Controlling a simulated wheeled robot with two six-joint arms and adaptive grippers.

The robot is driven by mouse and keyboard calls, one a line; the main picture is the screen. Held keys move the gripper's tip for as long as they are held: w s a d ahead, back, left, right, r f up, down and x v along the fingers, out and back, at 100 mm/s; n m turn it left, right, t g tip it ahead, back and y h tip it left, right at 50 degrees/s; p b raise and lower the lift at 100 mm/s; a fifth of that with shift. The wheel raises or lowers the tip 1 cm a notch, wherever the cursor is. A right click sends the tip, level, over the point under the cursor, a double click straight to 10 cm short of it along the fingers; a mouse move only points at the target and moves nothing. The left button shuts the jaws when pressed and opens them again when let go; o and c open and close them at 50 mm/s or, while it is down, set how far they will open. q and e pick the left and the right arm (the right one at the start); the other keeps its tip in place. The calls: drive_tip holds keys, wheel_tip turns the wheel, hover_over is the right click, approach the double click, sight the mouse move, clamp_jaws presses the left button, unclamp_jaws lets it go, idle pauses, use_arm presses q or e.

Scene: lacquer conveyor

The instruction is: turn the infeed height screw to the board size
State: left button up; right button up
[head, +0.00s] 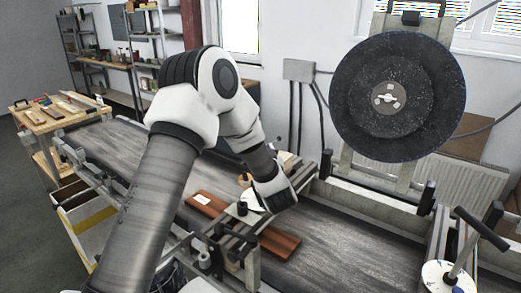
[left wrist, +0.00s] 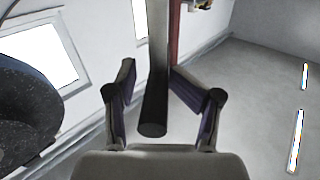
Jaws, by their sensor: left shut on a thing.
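In the left wrist view my left gripper (left wrist: 152,76) has its two fingers closed around a dark round bar (left wrist: 153,112), whose blunt end faces the camera. In the head view my left arm reaches over the conveyor and its wrist hides the fingers and whatever they hold. A pale dial (head: 250,201) with a small black knob (head: 242,209) shows beside the wrist; I cannot tell how far it is turned. A reddish-brown board (head: 280,243) lies on the conveyor under the crossing frame. My right gripper is in neither view.
A large dark disc (head: 360,112) stands behind the conveyor. A second white dial (head: 436,274) with a black bar handle (head: 481,229) stands at right. The conveyor belt (head: 350,235) is clear right of the board. A wooden bench (head: 50,118) stands at far left.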

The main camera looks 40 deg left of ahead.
use_arm(q)
drive_tip(key=shift+s, duration=0.15)
clamp_jaws()
drive_tip(key=shift+w+d, duration=0.15)
drive_tip(key=shift+w, duration=0.1)
drive_tip(key=shift+n+g+y, duration=0.3)
drive_tip(key=shift+n+g, duration=0.1)
drive_tip(key=shift+g, duration=0.1)
